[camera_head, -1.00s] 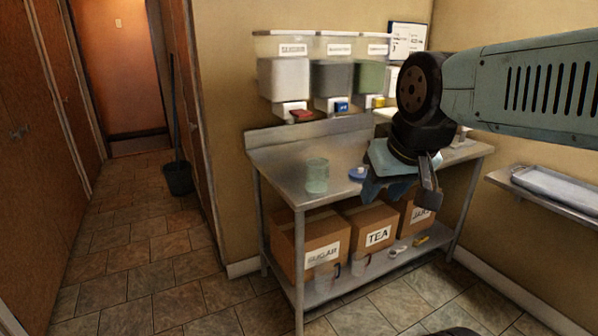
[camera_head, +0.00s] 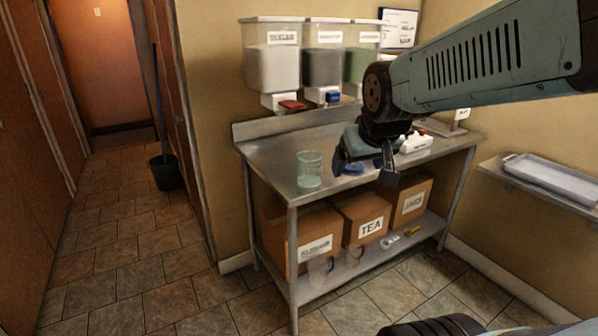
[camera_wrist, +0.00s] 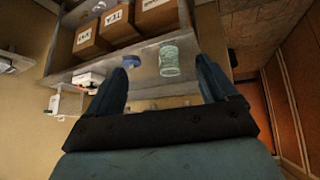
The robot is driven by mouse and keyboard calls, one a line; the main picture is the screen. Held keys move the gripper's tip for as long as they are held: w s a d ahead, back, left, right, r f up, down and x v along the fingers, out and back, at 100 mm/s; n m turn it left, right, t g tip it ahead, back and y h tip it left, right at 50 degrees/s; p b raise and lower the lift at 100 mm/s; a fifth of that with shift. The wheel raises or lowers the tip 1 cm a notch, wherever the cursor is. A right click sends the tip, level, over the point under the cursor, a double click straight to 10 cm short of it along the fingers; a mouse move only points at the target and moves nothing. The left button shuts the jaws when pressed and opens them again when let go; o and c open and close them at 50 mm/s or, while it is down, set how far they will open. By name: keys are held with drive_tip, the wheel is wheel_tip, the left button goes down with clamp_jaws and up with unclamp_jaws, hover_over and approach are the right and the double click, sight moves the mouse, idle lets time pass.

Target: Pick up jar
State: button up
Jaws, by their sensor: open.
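A clear greenish glass jar (camera_head: 310,169) stands upright on the left front part of the steel table (camera_head: 262,157). It also shows in the wrist view (camera_wrist: 169,60), between and beyond the fingertips, apart from them. My gripper (camera_head: 362,168) is open and empty, to the right of the jar in the head view, over the table's front. In the wrist view its two blue fingers (camera_wrist: 166,72) are spread wide. A round blue lid-like thing (camera_head: 350,168) lies on the table right of the jar, partly hidden by my gripper.
Wall dispensers (camera_head: 323,62) hang above the table's back. Labelled cardboard boxes (camera_head: 313,236) and glass mugs stand on the lower shelf. A white device (camera_head: 415,143) sits right of my gripper. A wall shelf with a tray (camera_head: 550,178) is at right. The tiled floor at left is mostly clear.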

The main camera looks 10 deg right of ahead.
drive_tip(key=shift+o, duration=1.1)
drive_tip(key=w+f+n+t, duration=0.1)
drive_tip(key=w+f, duration=0.3)
drive_tip(key=w, duration=0.4)
drive_tip(key=w+f+n+t, duration=0.1)
drive_tip(key=w+f, duration=0.3)
drive_tip(key=w, duration=0.5)
drive_tip(key=shift+w+a+f+t+y, duration=0.15)
drive_tip(key=shift+w+a+t+y, duration=0.15)
drive_tip(key=shift+t, duration=0.5)
drive_tip(key=m+t+y, duration=0.1)
drive_tip(key=m+t, duration=0.1)
drive_tip(key=t, duration=0.5)
approach(306, 155)
drive_tip(key=w, duration=0.6)
drive_tip(key=shift+a+f, duration=0.15)
drive_tip(key=shift+f, duration=0.05)
drive_tip(key=shift+c, duration=0.5)
drive_tip(key=c, duration=1.2)
